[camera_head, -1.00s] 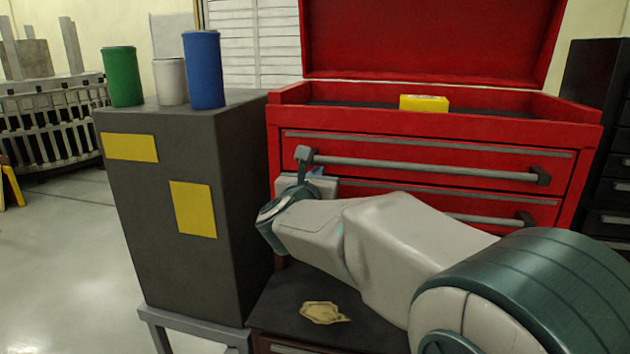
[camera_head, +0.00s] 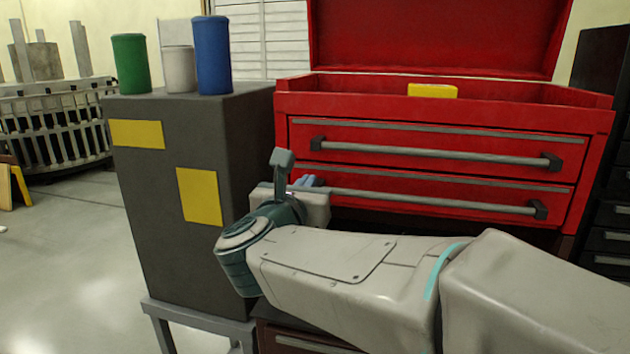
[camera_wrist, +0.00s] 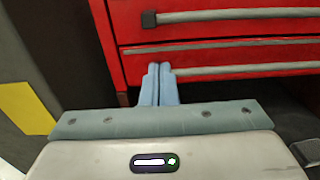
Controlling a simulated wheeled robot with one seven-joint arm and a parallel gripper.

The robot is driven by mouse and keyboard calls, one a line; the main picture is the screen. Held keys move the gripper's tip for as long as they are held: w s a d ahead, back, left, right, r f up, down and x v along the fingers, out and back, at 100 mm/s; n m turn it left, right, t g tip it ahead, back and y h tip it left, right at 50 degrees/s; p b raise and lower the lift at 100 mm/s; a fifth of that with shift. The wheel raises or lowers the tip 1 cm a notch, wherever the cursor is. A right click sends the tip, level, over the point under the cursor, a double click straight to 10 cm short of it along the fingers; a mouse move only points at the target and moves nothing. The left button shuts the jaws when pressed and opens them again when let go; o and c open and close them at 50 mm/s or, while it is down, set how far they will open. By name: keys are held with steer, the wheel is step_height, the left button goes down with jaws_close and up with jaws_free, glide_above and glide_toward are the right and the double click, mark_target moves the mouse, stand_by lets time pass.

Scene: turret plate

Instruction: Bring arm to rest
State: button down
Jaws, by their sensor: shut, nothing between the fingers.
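My gripper (camera_wrist: 160,84) shows in the wrist view with its two blue fingers together and nothing between them. The fingertips are in front of the red tool chest (camera_wrist: 115,40), close to the left end of its lower drawer handle (camera_wrist: 230,69); I cannot tell whether they touch. In the head view my gripper (camera_head: 310,181) is partly hidden behind my wrist, in front of the chest's left side. My arm reaches in from the lower right.
A dark grey cabinet (camera_head: 150,200) stands left of my wrist, with green (camera_head: 131,64), white (camera_head: 179,70) and blue (camera_head: 213,56) cylinders on top. A yellow box (camera_head: 433,91) lies in the chest's open top. Open floor (camera_head: 70,270) is at left.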

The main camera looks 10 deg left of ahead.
steer(key=d+f+n+g+y+p, duration=0.1)
steer(key=d+f+n+g+y, duration=0.2)
steer(key=n, duration=0.5)
steer(key=s+d+f+n+g+y+p, duration=0.15)
steer(key=d+n, duration=0.25)
steer(key=n, duration=0.4)
steer(key=d+f+n+g+y+p, duration=0.1)
steer(key=d+f+n+g+y, duration=0.2)
steer(key=n, duration=0.5)
steer(key=s+d+f+n+g+h, duration=0.3)
steer(key=s+d+f+n, duration=0.3)
steer(key=s+d, duration=0.2)
steer(key=s+d+f+n+g+h+p, duration=0.1)
steer(key=s+d+f+n+g+h, duration=0.3)
steer(key=s+d, duration=0.5)
step_height(320, 180, down, 3)
steer(key=shift+d+f+n+g+p, duration=0.1)
steer(key=shift+d+n+g+p, duration=0.25)
steer(key=shift+d+n, duration=0.7)
steer(key=shift+s+a, duration=0.1)
